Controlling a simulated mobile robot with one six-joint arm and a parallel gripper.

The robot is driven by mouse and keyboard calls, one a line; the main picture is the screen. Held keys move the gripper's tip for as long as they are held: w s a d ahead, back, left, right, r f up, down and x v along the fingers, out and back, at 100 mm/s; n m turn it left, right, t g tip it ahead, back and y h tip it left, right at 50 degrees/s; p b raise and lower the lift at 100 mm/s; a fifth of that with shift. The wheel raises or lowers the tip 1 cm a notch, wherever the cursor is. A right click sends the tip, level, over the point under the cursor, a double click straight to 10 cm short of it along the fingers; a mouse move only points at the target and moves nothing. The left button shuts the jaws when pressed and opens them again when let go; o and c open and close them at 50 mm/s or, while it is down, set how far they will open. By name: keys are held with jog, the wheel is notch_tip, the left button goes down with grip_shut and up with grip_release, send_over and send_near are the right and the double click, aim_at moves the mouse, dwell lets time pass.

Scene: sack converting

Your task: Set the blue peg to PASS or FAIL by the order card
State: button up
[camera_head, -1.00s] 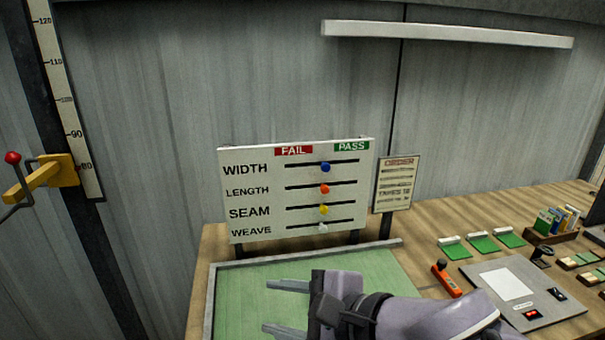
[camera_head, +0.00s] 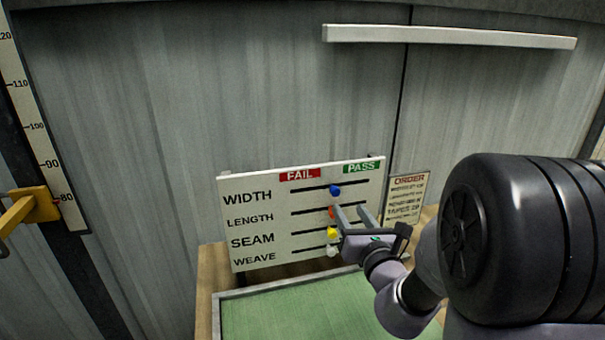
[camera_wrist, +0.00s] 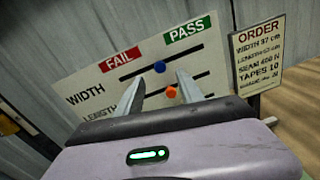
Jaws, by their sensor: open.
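The blue peg (camera_head: 335,190) sits in the WIDTH slot of the white board (camera_head: 240,182), near the slot's middle, between the red FAIL label (camera_head: 299,175) and the green PASS label (camera_head: 360,167). In the wrist view the blue peg (camera_wrist: 159,67) shows just beyond and between my fingertips. My gripper (camera_head: 352,210) is open and empty in front of the board, a little below the blue peg in the head view. The order card (camera_wrist: 257,50) stands right of the board; it reads WIDTH 97 cm and TAPES 10, with other lines hard to read.
The orange peg (camera_wrist: 171,92) of the LENGTH row is close by my right finger. The yellow peg (camera_head: 332,232) and white peg (camera_head: 332,250) sit below. A green mat (camera_head: 290,312) lies in front. A wall scale (camera_head: 38,130) stands at left.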

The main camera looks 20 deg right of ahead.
aim_at(336, 193)
jog(key=w, duration=0.6)
jog(key=w+b, duration=0.1)
jog(key=w, duration=0.2)
jog(key=shift+w+d+f, duration=0.1)
jog(key=shift+w+f, duration=0.05)
jog(key=shift+f, duration=0.2)
grip_shut()
dwell(0.7)
